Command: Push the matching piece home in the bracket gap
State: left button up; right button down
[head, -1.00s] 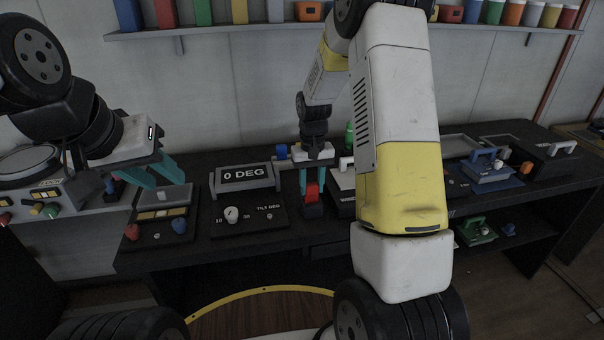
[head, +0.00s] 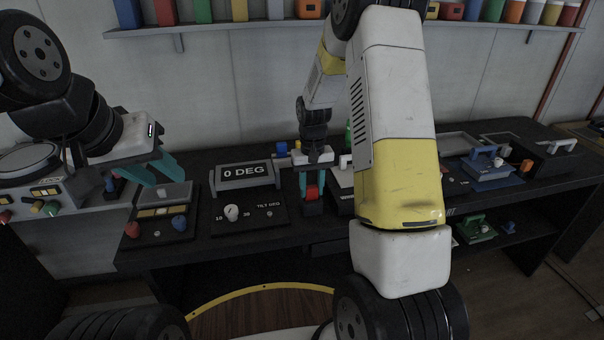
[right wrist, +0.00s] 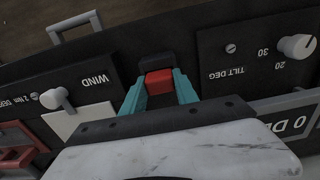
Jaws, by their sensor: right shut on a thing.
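My right gripper (head: 311,192) is shut on a red piece (right wrist: 160,82), held between its teal fingers. In the right wrist view the red piece is up against a black block (right wrist: 155,61), which could be the bracket. In the head view this black block (head: 312,209) is just below the red piece. The gap itself is hidden, so I cannot tell how deep the piece sits. My left gripper (head: 156,173) is open and empty, above a small panel at the left.
A display reading 0 DEG (head: 245,173) and a TILT DEG panel (head: 264,217) stand left of my right gripper. A WIND panel (right wrist: 84,88) lies on its other side. A blue-handled case (head: 487,171) is farther right on the bench.

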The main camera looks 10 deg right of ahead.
jog(key=c, duration=0.9)
grip_release()
jog(key=shift+o, duration=0.2)
jog(key=shift+r, duration=0.1)
notch_tip(320, 180, up, 7)
jog(key=shift+f, duration=0.1)
jog(key=shift+r, duration=0.4)
